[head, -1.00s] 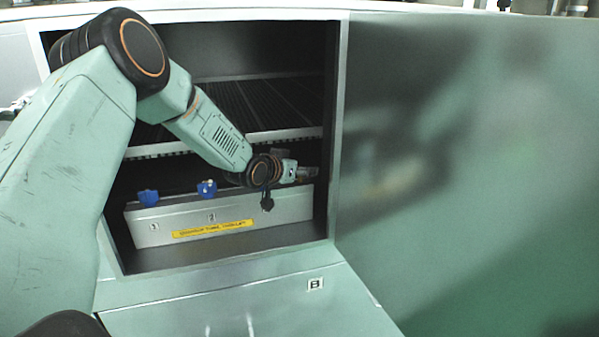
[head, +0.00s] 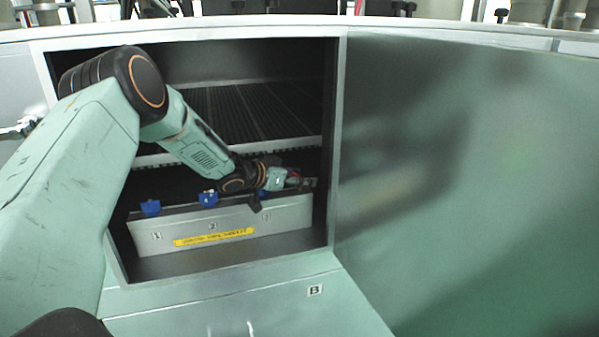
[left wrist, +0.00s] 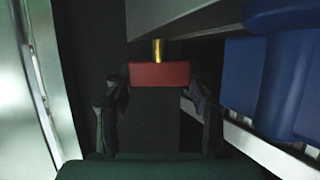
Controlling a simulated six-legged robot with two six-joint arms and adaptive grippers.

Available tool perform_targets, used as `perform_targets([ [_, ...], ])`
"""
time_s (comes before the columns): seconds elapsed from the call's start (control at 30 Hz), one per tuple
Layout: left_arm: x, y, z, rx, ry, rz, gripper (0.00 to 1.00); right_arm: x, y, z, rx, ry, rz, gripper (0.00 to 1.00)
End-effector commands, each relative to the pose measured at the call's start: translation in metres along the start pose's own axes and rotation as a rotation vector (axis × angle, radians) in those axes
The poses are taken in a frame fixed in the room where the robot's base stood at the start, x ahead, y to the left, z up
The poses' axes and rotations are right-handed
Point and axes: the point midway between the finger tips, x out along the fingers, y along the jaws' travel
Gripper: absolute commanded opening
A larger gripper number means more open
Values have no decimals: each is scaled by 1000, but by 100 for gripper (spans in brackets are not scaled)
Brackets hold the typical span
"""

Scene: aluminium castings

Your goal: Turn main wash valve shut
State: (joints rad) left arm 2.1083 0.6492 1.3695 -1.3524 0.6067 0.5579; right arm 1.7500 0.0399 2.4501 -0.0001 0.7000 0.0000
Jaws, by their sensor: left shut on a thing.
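A red valve handle (left wrist: 160,75) on a short brass stem (left wrist: 158,50) stands between the fingers of my left gripper (left wrist: 157,98) in the left wrist view. The gripper is shut on it. In the head view my left gripper (head: 300,182) is inside the open cabinet, at the right end of a grey box (head: 190,222) with a yellow label (head: 213,237). Two blue valve handles (head: 150,208) (head: 208,198) stand along the box top to the left. My right gripper is not in view.
A large blue handle (left wrist: 290,80) is close on the right in the left wrist view. The cabinet's right side frame (head: 336,150) is just right of the gripper. A slotted rack edge (head: 270,147) runs above. The open door panel (head: 460,200) fills the right.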

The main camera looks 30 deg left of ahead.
Motion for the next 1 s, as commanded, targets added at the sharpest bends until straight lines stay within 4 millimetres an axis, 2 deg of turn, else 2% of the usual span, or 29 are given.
perform_targets([
  [0.03,0,-2,-5,3,9,2,24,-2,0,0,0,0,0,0],
  [0.33,0,-2,-4,2,7,4,24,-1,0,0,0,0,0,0],
  [0.37,0,-2,-4,2,7,4,56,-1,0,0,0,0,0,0],
  [0.63,0,-1,-1,1,2,4,79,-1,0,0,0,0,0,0],
  [1.0,-3,-1,0,0,0,4,79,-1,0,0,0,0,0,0],
])
